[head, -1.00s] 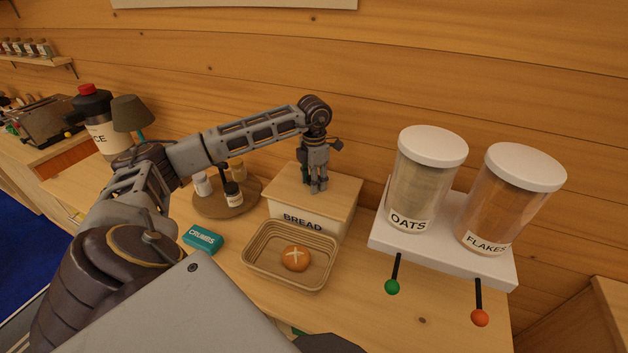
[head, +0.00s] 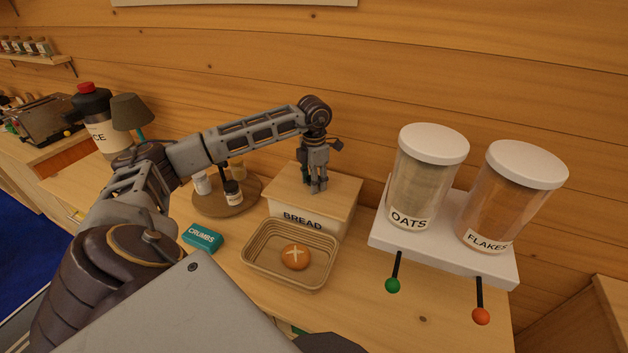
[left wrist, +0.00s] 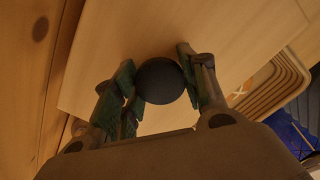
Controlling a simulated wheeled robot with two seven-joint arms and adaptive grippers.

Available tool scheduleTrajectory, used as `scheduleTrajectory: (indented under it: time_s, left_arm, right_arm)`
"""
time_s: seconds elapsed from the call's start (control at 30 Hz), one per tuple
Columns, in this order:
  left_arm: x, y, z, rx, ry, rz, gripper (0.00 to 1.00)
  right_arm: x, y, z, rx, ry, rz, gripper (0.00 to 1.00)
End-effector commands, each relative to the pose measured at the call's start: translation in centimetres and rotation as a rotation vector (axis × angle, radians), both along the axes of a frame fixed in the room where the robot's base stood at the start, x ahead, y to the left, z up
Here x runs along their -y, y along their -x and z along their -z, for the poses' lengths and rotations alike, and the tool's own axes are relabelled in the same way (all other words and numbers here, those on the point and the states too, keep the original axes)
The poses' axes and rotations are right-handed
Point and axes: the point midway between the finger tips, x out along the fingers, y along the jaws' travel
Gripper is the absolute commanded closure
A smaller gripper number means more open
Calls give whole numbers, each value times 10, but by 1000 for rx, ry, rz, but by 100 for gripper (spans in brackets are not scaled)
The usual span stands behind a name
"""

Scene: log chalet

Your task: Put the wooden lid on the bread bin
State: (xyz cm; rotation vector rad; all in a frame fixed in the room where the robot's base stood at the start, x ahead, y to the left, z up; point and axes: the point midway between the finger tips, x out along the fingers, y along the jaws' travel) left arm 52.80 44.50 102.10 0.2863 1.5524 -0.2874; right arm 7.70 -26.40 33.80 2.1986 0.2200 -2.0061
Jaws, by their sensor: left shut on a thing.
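The bread bin (head: 297,220) is a cream box marked BREAD at the back of the counter. The wooden lid (head: 342,194) lies over its top and looks level and lined up with the box. My left gripper (head: 318,188) points down over the middle of the lid. In the left wrist view its fingers are shut on the lid's round black knob (left wrist: 160,81), with the pale lid board (left wrist: 135,35) beneath. The fingers hide the knob in the head view. I cannot tell whether a thin gap is left under the lid. My right gripper is not in view.
A basket (head: 262,278) with a bread roll (head: 295,256) stands in front of the bin. A turntable (head: 212,207) with jars and a teal CRUMBS box (head: 203,238) are left. A white dispenser stand (head: 440,240) with oats and flakes is close on the right.

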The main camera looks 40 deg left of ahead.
Motion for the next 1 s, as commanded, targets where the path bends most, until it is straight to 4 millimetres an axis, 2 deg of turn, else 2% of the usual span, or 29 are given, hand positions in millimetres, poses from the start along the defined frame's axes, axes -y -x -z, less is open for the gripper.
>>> scheduleTrajectory:
  time_s: [0.23, 0.27, 0.43, 0.77, 1.0]
  left_arm:
    - [0, 0, -1, 2, 0, 0, 100]
    - [0, 0, -1, 2, 0, 0, 54]
    - [0, 0, -1, 1, -1, 0, 33]
    - [0, 0, 0, -1, 1, 0, 33]
    - [0, 0, -10, 1, 0, 0, 33]
  right_arm:
    - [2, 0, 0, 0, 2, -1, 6]
    - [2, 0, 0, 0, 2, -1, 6]
    - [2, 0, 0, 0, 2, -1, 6]
    - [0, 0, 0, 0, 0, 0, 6]
    - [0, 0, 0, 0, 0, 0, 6]
